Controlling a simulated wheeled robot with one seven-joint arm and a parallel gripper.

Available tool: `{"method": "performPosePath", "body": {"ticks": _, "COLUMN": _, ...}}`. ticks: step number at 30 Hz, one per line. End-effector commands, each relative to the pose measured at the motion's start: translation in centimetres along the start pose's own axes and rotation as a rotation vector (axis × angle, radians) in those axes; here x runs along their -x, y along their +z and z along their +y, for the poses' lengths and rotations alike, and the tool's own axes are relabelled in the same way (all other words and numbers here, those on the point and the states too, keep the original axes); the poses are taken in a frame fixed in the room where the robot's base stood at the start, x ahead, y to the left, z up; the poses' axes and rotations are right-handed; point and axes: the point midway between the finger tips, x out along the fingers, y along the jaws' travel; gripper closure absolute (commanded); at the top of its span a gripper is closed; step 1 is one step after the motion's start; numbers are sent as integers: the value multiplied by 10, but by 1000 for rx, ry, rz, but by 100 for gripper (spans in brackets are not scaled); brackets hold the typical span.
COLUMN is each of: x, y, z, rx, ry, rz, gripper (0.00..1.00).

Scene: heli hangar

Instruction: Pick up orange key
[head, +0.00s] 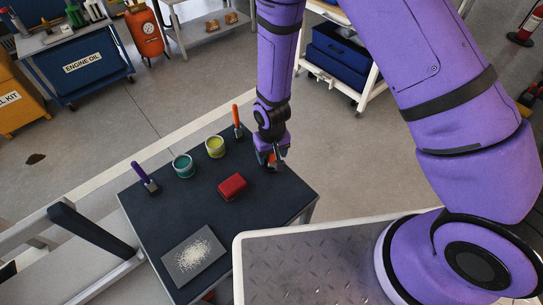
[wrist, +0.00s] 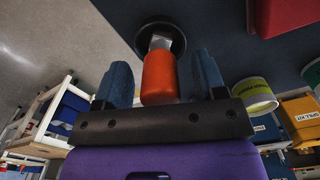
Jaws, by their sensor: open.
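An orange-handled piece, which I take for the orange key (wrist: 158,80), stands between the fingers of my gripper (wrist: 160,68) in the wrist view. It has a silver neck and a round black part at its far end. Gaps show between the handle and both blue fingers, so my gripper is open around it. In the head view my gripper (head: 272,160) is low over the right part of the dark table (head: 285,200). A bit of orange shows there, mostly hidden by the gripper.
Another orange-handled tool (head: 237,117) stands at the table's back edge. A yellow can (head: 215,147), a teal can (head: 183,166), a red box (head: 232,187), a purple-handled tool (head: 141,174) and a grey plate with white grains (head: 177,267) are on the table.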

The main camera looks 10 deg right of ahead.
Motion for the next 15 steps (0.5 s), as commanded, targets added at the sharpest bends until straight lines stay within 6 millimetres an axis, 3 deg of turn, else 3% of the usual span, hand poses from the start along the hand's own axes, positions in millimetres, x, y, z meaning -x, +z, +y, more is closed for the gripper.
{"method": "performPosePath", "body": {"ticks": 9, "x": -3, "y": 0, "z": 0, "rx": 0, "ry": 0, "rz": 0, "gripper": 38}}
{"method": "performPosePath", "body": {"ticks": 15, "x": -3, "y": 0, "z": 0, "rx": 0, "ry": 0, "rz": 0, "gripper": 84}}
